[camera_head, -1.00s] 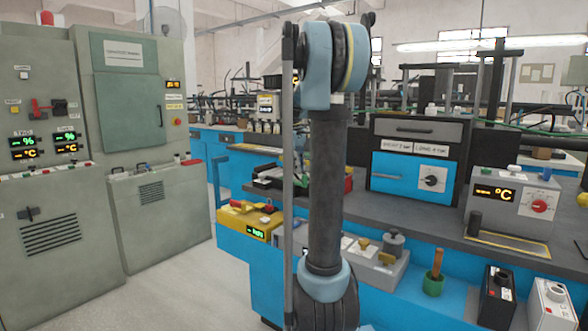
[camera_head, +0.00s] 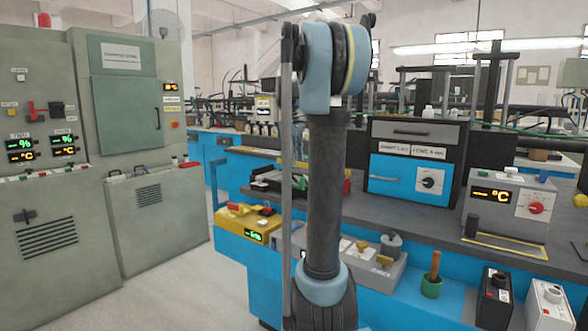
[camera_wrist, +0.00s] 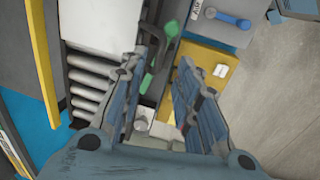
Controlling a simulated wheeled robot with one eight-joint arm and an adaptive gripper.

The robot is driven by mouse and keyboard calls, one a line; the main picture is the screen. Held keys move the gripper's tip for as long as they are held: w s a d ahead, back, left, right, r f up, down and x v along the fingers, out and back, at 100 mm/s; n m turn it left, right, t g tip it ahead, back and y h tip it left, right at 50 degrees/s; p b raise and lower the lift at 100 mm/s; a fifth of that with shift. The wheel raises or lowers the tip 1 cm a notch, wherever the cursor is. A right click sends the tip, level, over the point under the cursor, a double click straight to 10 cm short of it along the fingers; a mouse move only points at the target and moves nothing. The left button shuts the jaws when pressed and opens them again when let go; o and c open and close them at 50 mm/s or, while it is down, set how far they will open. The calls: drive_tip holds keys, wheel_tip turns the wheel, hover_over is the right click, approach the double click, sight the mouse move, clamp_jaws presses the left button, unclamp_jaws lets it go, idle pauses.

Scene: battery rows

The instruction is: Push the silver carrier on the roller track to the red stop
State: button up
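The pale silver carrier (camera_wrist: 104,24) is a flat-topped block at the upper left of the wrist view. It sits at the upper end of the roller track (camera_wrist: 90,90), with several bare grey rollers below it. My gripper (camera_wrist: 167,58) is open and empty, with its two fingers to the right of the carrier and track. The left finger overlaps the track's right edge in the picture; I cannot tell whether it touches anything. I cannot make out the red stop in the wrist view. In the head view my arm covers the middle, and my gripper is not seen.
In the wrist view, a yellow box (camera_wrist: 215,75) and a grey box with a blue handle (camera_wrist: 195,20) lie right of my fingers. In the head view, a control box (camera_head: 506,205) stands on the bench.

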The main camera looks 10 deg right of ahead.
wheel_tip(320, 180, up, 7)
drive_tip(key=a, duration=0.1)
drive_tip(key=shift+s+f, duration=0.2)
drive_tip(key=shift+s, duration=0.15)
drive_tip(key=s+a+f+m, duration=0.3)
drive_tip(key=s+f+m, duration=0.1)
drive_tip(key=s+f, duration=1.3)
drive_tip(key=s+a+f+m+y, duration=0.1)
drive_tip(key=s+a+f+m, duration=0.2)
drive_tip(key=s+f, duration=1.4)
drive_tip(key=shift+s+m+t+y, duration=0.35)
drive_tip(key=shift+s+m, duration=0.25)
drive_tip(key=shift+s, duration=0.6)
drive_tip(key=shift+a+f, duration=0.1)
drive_tip(key=shift+w+f, duration=0.2)
drive_tip(key=shift+w, duration=0.25)
